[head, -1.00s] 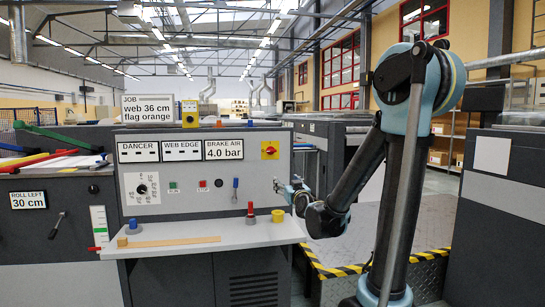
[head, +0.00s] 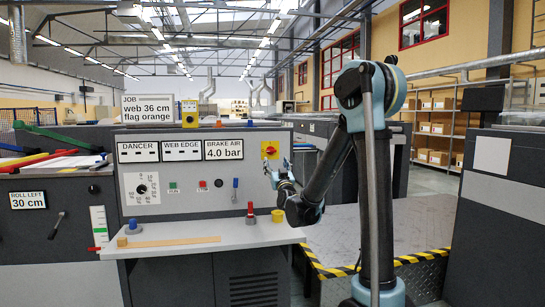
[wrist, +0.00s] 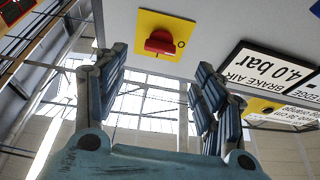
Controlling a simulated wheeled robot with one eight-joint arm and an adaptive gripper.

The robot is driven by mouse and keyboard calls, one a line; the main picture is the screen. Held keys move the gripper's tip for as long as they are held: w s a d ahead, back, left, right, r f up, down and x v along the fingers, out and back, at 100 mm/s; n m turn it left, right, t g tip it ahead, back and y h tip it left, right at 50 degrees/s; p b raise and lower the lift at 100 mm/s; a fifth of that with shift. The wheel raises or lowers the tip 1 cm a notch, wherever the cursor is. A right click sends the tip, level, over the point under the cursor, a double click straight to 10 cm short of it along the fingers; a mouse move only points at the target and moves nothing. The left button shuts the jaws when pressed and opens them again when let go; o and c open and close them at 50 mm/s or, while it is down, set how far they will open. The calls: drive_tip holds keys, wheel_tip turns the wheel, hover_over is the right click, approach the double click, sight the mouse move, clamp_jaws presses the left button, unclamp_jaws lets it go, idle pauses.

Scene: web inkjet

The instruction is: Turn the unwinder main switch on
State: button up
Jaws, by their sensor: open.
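The main switch (head: 270,150) is a red knob on a square yellow plate at the right end of the grey console panel. It also shows in the wrist view (wrist: 160,42), upper middle, with the red handle in line with the gap between my fingers. My gripper (head: 279,168) is open and empty, just below and to the right of the switch in the head view. In the wrist view its blue fingers (wrist: 158,75) stand to the left and right below the switch and do not visibly touch it.
The brake air display (head: 223,149) is left of the switch. Below are green and red buttons and a blue lever (head: 235,189).

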sight(272, 152)
drive_tip(key=x, duration=1)
drive_tip(key=c, duration=1.1)
drive_tip(key=shift+o, duration=0.2)
drive_tip(key=shift+d, duration=0.15)
